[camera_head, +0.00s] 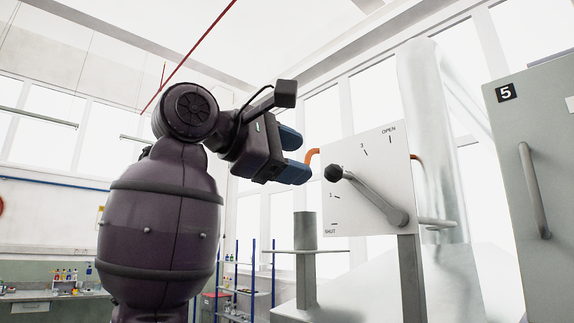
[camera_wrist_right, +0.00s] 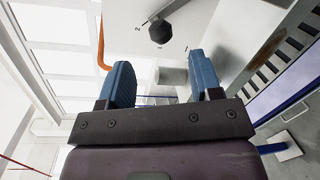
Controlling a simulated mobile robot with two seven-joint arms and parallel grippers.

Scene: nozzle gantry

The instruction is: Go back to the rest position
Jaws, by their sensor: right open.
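My right gripper (camera_head: 297,155) is open and empty, with two blue fingers, left of the white lever panel in the head view. Its fingers also show apart in the right wrist view (camera_wrist_right: 162,80), with nothing between them. The panel (camera_head: 375,195) carries marks from SHUT at lower left to OPEN at the top. A grey lever (camera_head: 378,195) with a black knob (camera_head: 334,173) points up and left, its knob between the marks 1 and 3. The knob shows beyond the fingertips in the right wrist view (camera_wrist_right: 161,32), apart from them. My left gripper is not in view.
A grey cabinet door (camera_head: 535,170) marked 5, with a bar handle, stands at the right. A grey post (camera_head: 305,260) stands below the gripper. Shelves (camera_head: 245,285) and a bench (camera_head: 50,295) are farther back.

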